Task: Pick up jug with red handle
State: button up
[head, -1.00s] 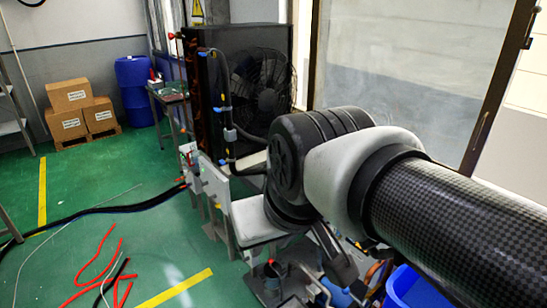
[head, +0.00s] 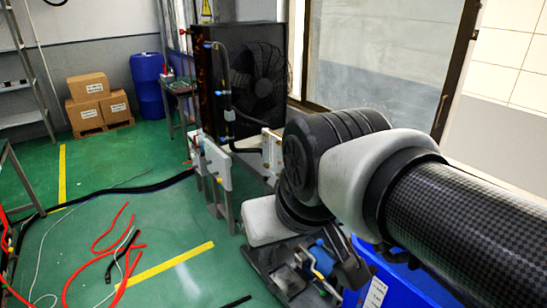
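No jug with a red handle can be made out for certain. A small white and red item (head: 167,72) stands on the small table by the blue barrel, too small to identify. My arm enters from the right and bends at a black joint in the middle. A dark part below this joint, perhaps my gripper (head: 350,268), hangs over a cluttered dark platform (head: 262,272). Its fingers cannot be told apart, and I see nothing clearly held. A blue item with hoses (head: 322,256) is beside it, partly hidden.
A blue bin (head: 405,285) is below my arm at right. A fan unit (head: 258,80) and white panels (head: 215,165) stand behind. Red hoses (head: 105,265) and a black cable (head: 120,190) lie on the green floor. Boxes (head: 90,88) and a barrel (head: 148,85) are far left.

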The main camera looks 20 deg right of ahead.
aim_at(201, 136)
jog(key=k+z, duration=0.4)
jog(key=k+l+z, duration=0.15)
jog(key=z, duration=0.25)
jog(key=k+z, duration=0.1)
jog(key=z, duration=1.75)
jog(key=j+z, duration=0.3)
jog(key=j, duration=1.5)
jog(key=k+j+u, duration=0.1)
jog(key=j, duration=0.7)
jog(key=u, duration=2.75)
jog(key=i+u, duration=0.1)
